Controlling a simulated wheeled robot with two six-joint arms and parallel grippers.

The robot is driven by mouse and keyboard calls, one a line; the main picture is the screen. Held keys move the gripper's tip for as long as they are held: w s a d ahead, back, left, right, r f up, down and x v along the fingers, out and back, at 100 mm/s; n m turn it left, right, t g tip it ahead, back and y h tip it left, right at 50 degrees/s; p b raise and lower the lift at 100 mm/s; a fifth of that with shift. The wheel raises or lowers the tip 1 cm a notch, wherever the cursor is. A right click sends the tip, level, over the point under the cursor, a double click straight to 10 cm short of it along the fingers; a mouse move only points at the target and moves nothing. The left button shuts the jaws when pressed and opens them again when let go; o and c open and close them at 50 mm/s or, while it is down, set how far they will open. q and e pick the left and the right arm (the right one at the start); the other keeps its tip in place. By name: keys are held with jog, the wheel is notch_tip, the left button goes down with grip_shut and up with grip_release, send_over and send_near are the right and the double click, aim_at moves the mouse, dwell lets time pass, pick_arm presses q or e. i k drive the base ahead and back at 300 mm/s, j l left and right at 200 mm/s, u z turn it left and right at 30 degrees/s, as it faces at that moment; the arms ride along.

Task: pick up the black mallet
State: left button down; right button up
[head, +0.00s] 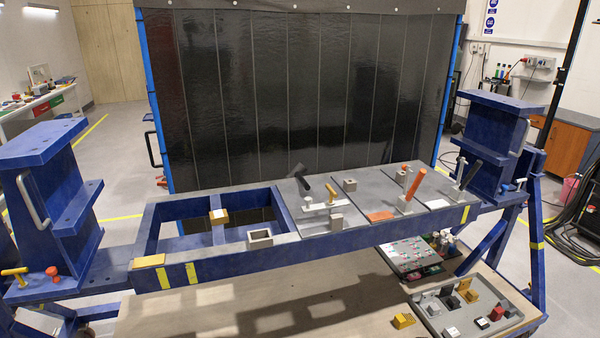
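A dark, black-handled tool (302,181) with a greyish head stands or leans at the back left of the grey plates on the blue jig frame; it looks like the black mallet, but it is too small to be sure. Neither of my grippers shows in the head view.
The blue jig frame (215,265) spans between two blue end posts (45,175) (492,145). Orange-handled tools (415,184) stand between the black handles. The frame's left part is an open gap. A grey tray of blocks (455,318) sits lower right. A black curtain (300,90) hangs behind.

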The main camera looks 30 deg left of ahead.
aim_at(299, 169)
jog(key=u, duration=1.45)
jog(key=i+l, duration=0.05)
jog(key=l, duration=0.05)
